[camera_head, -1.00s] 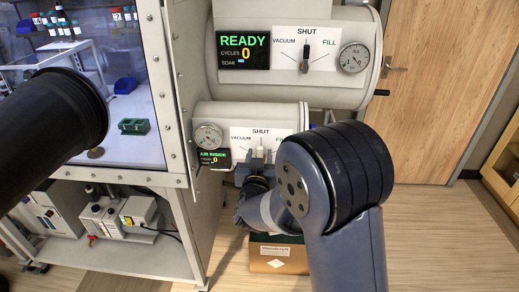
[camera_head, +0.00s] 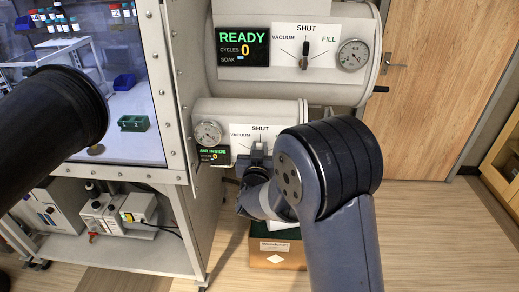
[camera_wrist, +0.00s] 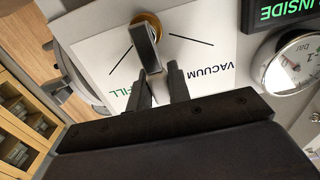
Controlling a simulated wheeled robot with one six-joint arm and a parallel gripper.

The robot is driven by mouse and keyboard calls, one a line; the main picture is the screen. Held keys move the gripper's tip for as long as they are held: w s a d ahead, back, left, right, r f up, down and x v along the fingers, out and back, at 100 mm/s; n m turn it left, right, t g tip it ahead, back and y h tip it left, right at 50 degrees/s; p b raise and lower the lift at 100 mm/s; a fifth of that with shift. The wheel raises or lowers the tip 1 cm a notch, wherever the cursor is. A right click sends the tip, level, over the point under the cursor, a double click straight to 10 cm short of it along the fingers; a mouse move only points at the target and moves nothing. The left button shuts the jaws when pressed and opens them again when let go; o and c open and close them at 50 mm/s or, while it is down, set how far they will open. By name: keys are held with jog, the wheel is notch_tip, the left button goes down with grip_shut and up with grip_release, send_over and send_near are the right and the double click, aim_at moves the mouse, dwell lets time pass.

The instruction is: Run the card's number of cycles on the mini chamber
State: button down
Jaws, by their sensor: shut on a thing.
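The mini chamber (camera_head: 225,109) is the small lower cylinder on the enclosure's side. Its display (camera_head: 212,155) reads AIR INSIDE with cycles 0, and "INSIDE" shows upside down in the wrist view (camera_wrist: 287,10). Its round gauge (camera_head: 207,133) sits above the display. My gripper (camera_head: 258,147) is at its valve panel; in the wrist view my gripper (camera_wrist: 158,74) is shut at the end of the grey valve lever (camera_wrist: 145,45). The lever points between VACUUM and FILL, toward the SHUT side. In the head view my arm hides the FILL side. I see no readable card.
The larger chamber (camera_head: 290,90) above shows READY, cycles 0; its lever (camera_head: 305,46) points up at SHUT. A labelled cardboard box (camera_head: 276,258) stands on the floor below. Open floor lies right, before a wooden door (camera_head: 435,80).

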aim_at(247, 147)
jog(key=shift+a, duration=0.1)
jog(key=a+n, duration=0.1)
jog(key=n, duration=0.2)
jog(key=a+f+n, duration=0.1)
jog(key=n, duration=0.2)
jog(key=a+n, duration=0.1)
jog(key=n, duration=0.1)
jog(key=shift+a+f+n+p, duration=0.1)
jog(key=shift+f+n+p, duration=0.05)
jog(key=shift+n+p, duration=0.2)
jog(key=shift+a+f+n, duration=0.2)
jog(key=shift+f+n, duration=0.1)
jog(key=shift+n, duration=0.55)
jog(key=shift+a+f+n, duration=0.15)
jog(key=shift+f+n, duration=0.1)
jog(key=shift+n, duration=0.55)
jog(key=c, duration=1.3)
grip_release()
jog(key=s+b, duration=0.1)
jog(key=s, duration=0.4)
jog(key=s+b, duration=0.1)
jog(key=s, duration=0.4)
jog(key=shift+s+a, duration=0.2)
jog(key=shift+s, duration=0.2)
